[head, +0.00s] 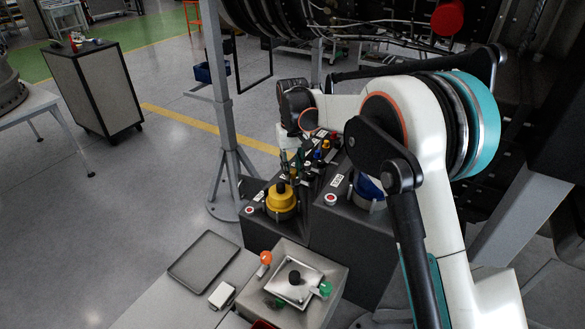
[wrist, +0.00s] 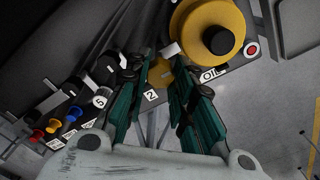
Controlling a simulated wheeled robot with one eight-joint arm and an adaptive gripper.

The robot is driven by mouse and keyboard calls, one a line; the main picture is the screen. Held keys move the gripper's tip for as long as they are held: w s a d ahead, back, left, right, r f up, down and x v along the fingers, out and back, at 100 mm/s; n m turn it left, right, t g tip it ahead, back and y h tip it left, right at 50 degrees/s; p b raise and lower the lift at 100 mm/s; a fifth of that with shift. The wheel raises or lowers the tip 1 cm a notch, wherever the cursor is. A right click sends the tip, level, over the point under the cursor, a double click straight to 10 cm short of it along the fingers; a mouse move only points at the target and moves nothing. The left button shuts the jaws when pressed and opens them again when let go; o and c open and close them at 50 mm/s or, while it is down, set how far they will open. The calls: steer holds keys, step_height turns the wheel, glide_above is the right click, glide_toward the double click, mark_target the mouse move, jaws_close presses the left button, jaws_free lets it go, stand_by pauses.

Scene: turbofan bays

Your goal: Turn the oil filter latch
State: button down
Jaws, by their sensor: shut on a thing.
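The yellow oil filter housing (head: 281,203) with a dark knob on top sits on a dark block in the head view. It shows large at the top of the wrist view (wrist: 192,32), beside an OIL label (wrist: 210,73). In the head view my gripper (head: 291,162) is small, just behind the housing.
A row of coloured knobs (wrist: 54,124) and numbered labels lies left of my fingers in the wrist view. A red button (wrist: 252,49) is right of the housing. A blue-topped unit (head: 368,187), an empty grey tray (head: 204,258) and a box with levers (head: 320,312) stand nearby.

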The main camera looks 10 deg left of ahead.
mark_target(293, 171)
steer(key=c, duration=1.4)
jaws_free()
steer(key=shift+o, duration=0.2)
steer(key=shift+r, duration=0.1)
step_height(293, 171, up, 12)
